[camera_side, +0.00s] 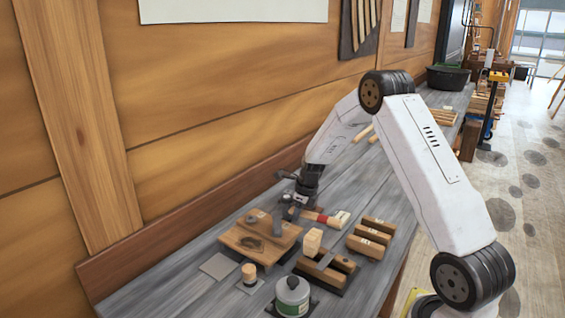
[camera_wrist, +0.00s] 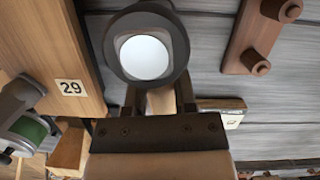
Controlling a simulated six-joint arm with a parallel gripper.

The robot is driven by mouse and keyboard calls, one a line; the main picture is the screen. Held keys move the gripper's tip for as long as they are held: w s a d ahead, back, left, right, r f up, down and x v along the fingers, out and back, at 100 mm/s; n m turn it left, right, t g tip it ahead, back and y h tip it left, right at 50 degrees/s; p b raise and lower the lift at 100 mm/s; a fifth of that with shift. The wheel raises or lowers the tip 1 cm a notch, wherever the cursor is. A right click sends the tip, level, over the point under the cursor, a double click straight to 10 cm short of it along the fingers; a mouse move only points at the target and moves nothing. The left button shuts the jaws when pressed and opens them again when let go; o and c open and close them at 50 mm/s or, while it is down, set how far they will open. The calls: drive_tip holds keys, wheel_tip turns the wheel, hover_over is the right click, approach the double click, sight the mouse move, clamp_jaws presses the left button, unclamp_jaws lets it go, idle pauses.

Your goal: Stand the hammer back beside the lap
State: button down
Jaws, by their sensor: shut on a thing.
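The hammer shows in the wrist view as a dark round head with a pale face (camera_wrist: 146,57) and a pale wooden handle (camera_wrist: 160,100) behind it. My gripper (camera_wrist: 158,97) is shut on the handle, with one dark finger on each side. In the side view my gripper (camera_side: 297,204) is low over the bench, behind the wooden lap piece (camera_side: 236,238). A dark part of the hammer (camera_side: 292,213) seems to show below the fingers; I cannot tell whether it touches the bench. The rest of the handle is hidden.
A red and cream brush-like tool (camera_side: 340,220) lies close right of my gripper. A pale block (camera_side: 312,241), several wooden blocks (camera_side: 372,235), a short round wooden piece (camera_side: 249,273) and a green-labelled jar (camera_side: 292,296) stand in front. The bench behind is mostly clear.

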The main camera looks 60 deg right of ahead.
drive_tip(key=shift+f, duration=0.45)
idle(0.4)
drive_tip(key=shift+c, duration=1.7)
unclamp_jaws()
drive_tip(key=shift+f, duration=0.1)
drive_tip(key=shift+w+r+v, duration=0.1)
drive_tip(key=shift+w+v, duration=0.2)
drive_tip(key=shift+v, duration=1.05)
drive_tip(key=shift+w+r+v, duration=0.1)
drive_tip(key=shift+w+v, duration=0.2)
drive_tip(key=shift+v, duration=1)
drive_tip(key=shift+w+v, duration=0.3)
drive_tip(key=shift+v, duration=1.05)
drive_tip(key=shift+a, duration=0.15)
